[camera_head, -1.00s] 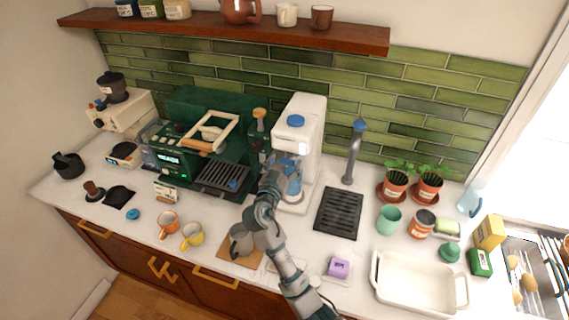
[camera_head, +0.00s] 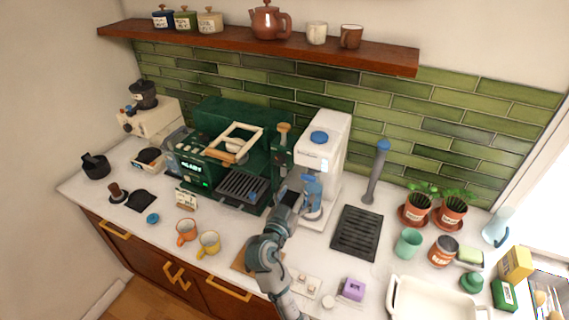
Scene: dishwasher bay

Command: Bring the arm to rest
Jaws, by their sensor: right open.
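My right arm comes up from the bottom middle, and its gripper (camera_head: 303,187) is in front of the white machine (camera_head: 326,140) with a blue cap. The jaws are open. A blue part (camera_head: 313,193) of the white machine or an object in its bay shows right behind the fingers; I cannot tell whether they touch it. My left gripper is not in view.
The green coffee machine (camera_head: 222,150) stands left of the gripper. A black drip grate (camera_head: 357,233) lies to the right. Orange (camera_head: 186,231) and yellow (camera_head: 208,243) cups stand left of my arm. A wooden board (camera_head: 241,263) is partly hidden by it. A purple block (camera_head: 353,289) lies right.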

